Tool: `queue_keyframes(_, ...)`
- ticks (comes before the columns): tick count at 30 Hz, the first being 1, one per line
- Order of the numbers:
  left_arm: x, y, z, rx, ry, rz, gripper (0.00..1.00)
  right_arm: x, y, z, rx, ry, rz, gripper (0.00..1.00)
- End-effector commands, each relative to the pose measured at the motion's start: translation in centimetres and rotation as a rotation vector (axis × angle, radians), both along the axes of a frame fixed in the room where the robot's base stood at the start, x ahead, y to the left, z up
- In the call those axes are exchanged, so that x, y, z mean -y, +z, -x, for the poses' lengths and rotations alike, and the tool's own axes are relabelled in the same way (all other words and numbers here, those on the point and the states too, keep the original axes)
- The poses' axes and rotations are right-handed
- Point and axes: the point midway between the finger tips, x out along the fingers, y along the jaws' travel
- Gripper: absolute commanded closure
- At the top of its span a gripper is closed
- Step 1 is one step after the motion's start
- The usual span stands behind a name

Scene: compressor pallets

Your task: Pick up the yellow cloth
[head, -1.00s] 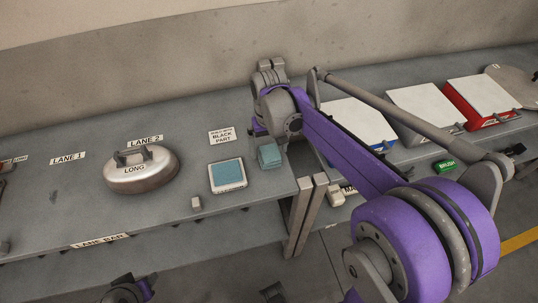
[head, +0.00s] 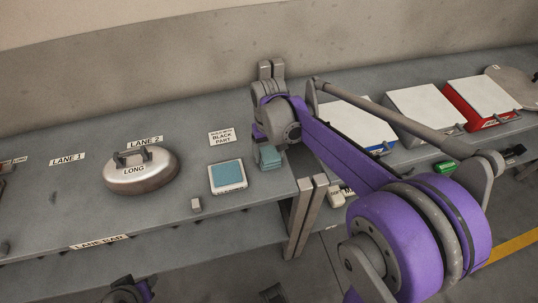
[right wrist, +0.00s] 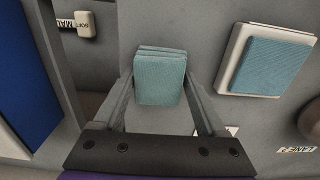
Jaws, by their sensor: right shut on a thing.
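No yellow cloth shows in either view. A folded, layered teal cloth or block (head: 270,158) is on the grey bench near its right corner. It also shows in the right wrist view (right wrist: 160,80), between the two grey fingers. My right gripper (right wrist: 162,100) is shut on this teal piece; in the head view its fingers (head: 266,148) are mostly hidden by the wrist. I cannot tell if the piece is clear of the bench. My left gripper's fingers do not show; only a part of my left arm shows at the bottom edge.
A white-framed teal pad (head: 227,176) lies just left of the teal piece. White-topped bins (head: 420,108) stand right. A mallet (right wrist: 88,23) lies past the gap.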

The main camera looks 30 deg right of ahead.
Motion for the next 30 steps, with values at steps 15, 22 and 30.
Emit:
queue_keyframes(15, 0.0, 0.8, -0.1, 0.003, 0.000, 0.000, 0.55, 0.0, 7.1, 0.0, 0.000, -0.001, 0.000, 0.89)
queue_keyframes(22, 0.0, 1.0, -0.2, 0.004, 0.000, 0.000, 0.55, 0.0, 9.8, 0.0, 0.000, 0.000, 0.000, 0.89)
queue_keyframes(30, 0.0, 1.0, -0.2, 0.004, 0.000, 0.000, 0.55, 0.0, 10.0, 0.0, 0.000, 0.000, 0.000, 0.89)
